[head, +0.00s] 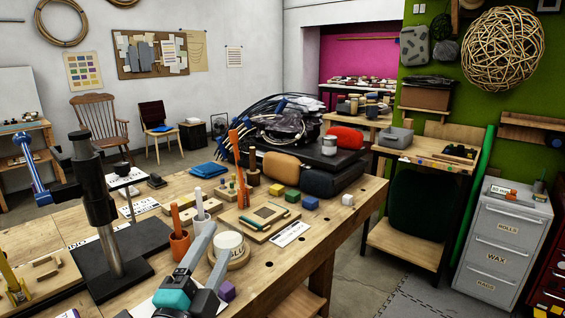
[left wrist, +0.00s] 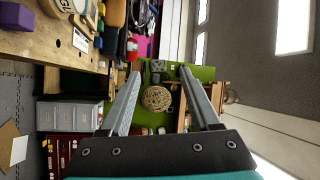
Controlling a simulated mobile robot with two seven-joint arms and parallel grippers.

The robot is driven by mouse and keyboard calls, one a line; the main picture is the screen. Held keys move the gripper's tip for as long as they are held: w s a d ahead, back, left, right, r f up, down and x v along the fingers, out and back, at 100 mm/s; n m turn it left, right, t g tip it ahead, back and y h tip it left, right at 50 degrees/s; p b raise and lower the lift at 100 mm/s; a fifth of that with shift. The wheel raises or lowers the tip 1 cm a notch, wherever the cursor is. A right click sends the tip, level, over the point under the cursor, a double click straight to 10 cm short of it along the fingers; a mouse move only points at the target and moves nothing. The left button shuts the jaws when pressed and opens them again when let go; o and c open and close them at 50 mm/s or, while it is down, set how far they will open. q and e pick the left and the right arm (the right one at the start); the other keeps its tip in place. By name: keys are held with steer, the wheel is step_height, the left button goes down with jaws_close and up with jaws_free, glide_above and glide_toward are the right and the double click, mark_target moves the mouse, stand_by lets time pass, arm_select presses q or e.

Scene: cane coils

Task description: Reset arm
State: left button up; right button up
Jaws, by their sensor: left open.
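My left gripper (head: 219,247) is at the bottom middle of the head view, over the front part of the wooden workbench (head: 345,207). Its teal body and two grey fingers show, with the fingers pointing away from me and apart. In the left wrist view the two fingers (left wrist: 160,73) stand wide apart with nothing between them; only the distant green wall and the woven cane ball lie behind. My right gripper is not in view.
A dark stand with a metal post (head: 100,205) rises on the bench at left. Orange and white tool cups (head: 179,243), a wooden board (head: 262,220) and small coloured blocks (head: 310,203) crowd the middle. Grey drawers (head: 500,245) stand at right, with open floor between.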

arm_select(q)
steer(key=s+a+f+n+g+y, duration=0.1)
steer(key=a+f+n+g+y, duration=0.15)
steer(key=f, duration=0.25)
steer(key=s+a+f+n+g+y, duration=0.1)
steer(key=s+f+n+g, duration=0.1)
steer(key=f+n, duration=0.25)
steer(key=s+a+f+n+g, duration=0.2)
steer(key=s+f+n+g, duration=0.8)
steer(key=s+f, duration=0.95)
steer(key=s+f+m+g, duration=0.2)
steer(key=s+f+g, duration=0.1)
steer(key=f, duration=1.7)
steer(key=s+a+f, duration=0.2)
steer(key=s+f, duration=1.1)
steer(key=s, duration=0.2)
steer(key=shift+s+a+f+g, duration=0.2)
steer(key=shift+s+f+g, duration=0.15)
steer(key=shift+g, duration=0.1)
